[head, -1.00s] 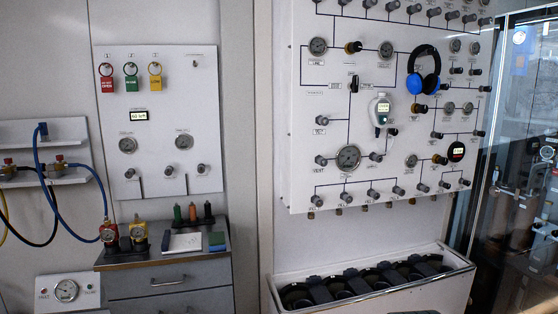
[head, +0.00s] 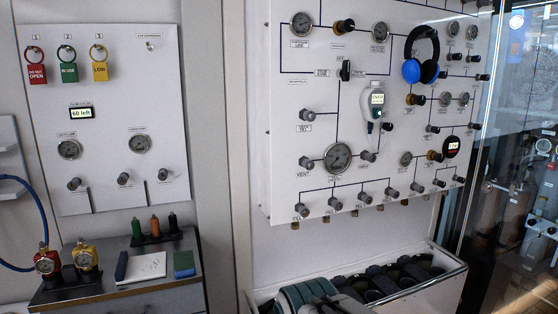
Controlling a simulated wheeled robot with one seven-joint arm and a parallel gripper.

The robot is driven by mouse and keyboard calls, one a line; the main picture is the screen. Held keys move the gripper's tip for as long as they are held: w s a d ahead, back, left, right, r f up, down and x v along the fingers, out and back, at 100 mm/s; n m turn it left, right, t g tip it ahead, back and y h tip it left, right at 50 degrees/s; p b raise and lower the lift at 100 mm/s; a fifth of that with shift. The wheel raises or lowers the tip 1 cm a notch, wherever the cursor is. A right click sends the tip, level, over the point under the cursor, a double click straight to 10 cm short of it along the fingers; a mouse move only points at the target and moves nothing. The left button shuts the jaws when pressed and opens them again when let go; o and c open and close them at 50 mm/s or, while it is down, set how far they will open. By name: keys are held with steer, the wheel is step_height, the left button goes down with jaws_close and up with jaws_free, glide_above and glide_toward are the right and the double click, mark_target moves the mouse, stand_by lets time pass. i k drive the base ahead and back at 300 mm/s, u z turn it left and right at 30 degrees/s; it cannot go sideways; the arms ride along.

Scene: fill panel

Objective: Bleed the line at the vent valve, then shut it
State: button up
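The vent valve (head: 305,162) is a small grey knob on the lower left of the white fill panel (head: 285,100), with a VENT label below it. A round gauge (head: 338,157) sits just right of it, and another grey knob (head: 367,156) lies beyond the gauge. A similar grey knob (head: 306,115) is above the vent valve. Nothing touches the vent knob. The knob's turn position and the gauge reading are too small to tell. My gripper is not clearly seen in the head view.
Blue headphones (head: 411,72) and a white handheld meter (head: 372,102) hang on the panel. A white trough (head: 455,262) with dark round items stands below. At left are a tag board (head: 105,130) and a cabinet (head: 170,300) with small tools. Glass stands at right.

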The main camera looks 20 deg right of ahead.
mark_target(309, 165)
steer(key=z, duration=0.65)
steer(key=i, duration=0.85)
steer(key=z, duration=0.95)
